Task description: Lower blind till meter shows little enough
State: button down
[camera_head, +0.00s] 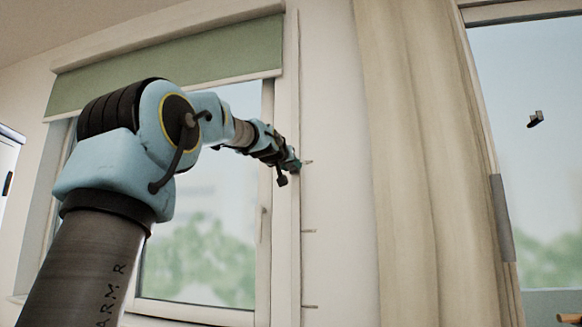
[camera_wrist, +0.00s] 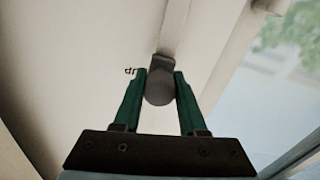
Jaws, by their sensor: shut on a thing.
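The green blind (camera_head: 170,65) hangs over the top part of the left window, its pale bottom bar slanting across the picture. My gripper (camera_head: 293,165) is at the narrow vertical track (camera_head: 286,220) right of that window, near its upper tick mark. In the wrist view, my gripper's green fingers (camera_wrist: 160,90) are shut on a grey rounded knob (camera_wrist: 160,92) at the end of a pale strip. The knob is hidden in the head view. I cannot make out a meter in either view.
The lower left window (camera_head: 200,240) is uncovered.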

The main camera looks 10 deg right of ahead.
notch_tip(320, 180, down, 20)
jog(key=b, duration=1.8)
jog(key=shift+c, duration=2.2)
grip_release()
jog(key=shift+b, duration=0.3)
jog(key=b+v, duration=0.6)
jog(key=v, duration=0.5)
